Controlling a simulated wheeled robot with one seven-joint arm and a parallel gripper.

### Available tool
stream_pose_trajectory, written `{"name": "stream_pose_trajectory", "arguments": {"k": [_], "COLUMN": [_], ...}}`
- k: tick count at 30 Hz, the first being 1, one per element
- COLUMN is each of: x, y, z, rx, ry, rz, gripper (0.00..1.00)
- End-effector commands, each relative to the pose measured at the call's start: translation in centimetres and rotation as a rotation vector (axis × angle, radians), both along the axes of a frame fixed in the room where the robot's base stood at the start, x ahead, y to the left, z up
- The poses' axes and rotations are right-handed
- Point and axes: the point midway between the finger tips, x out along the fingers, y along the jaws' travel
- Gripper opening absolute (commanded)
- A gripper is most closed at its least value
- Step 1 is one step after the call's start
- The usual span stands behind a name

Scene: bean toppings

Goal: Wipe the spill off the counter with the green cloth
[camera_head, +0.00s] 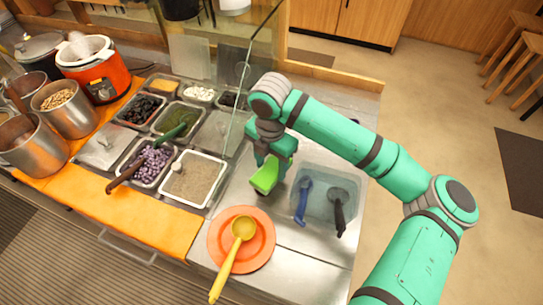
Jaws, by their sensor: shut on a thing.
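My gripper (271,163) is over the steel counter (240,190), just left of the basin. It is shut on the bright green cloth (263,180), which hangs at its fingertips. I cannot tell whether the cloth touches the counter. I cannot make out a spill; the gripper and cloth hide part of the counter under them.
A water basin (331,212) with a blue ladle (303,201) and a black ladle (339,208) lies right of the gripper. An orange plate (222,259) with a yellow ladle (242,230) is in front. Topping trays (194,180) and a glass screen (246,85) stand left.

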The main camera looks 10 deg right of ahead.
Motion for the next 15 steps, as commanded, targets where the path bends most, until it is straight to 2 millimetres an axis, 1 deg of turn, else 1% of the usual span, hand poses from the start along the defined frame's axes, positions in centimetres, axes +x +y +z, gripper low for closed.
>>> {"name": "stream_pose_trajectory", "arguments": {"k": [3, 6, 11, 15], "x": [-1.1, -1.8, -2.4, -2.6], "y": [0.3, 0.5, 0.6, 0.5], "z": [0.2, 0.3, 0.5, 0.2], "rx": [0.001, -0.001, -0.002, -0.002], "ry": [-0.005, -0.007, -0.009, -0.009], "rz": [0.122, 0.203, 0.276, 0.291], "gripper": [0.32, 0.32, 0.32, 0.32]}}
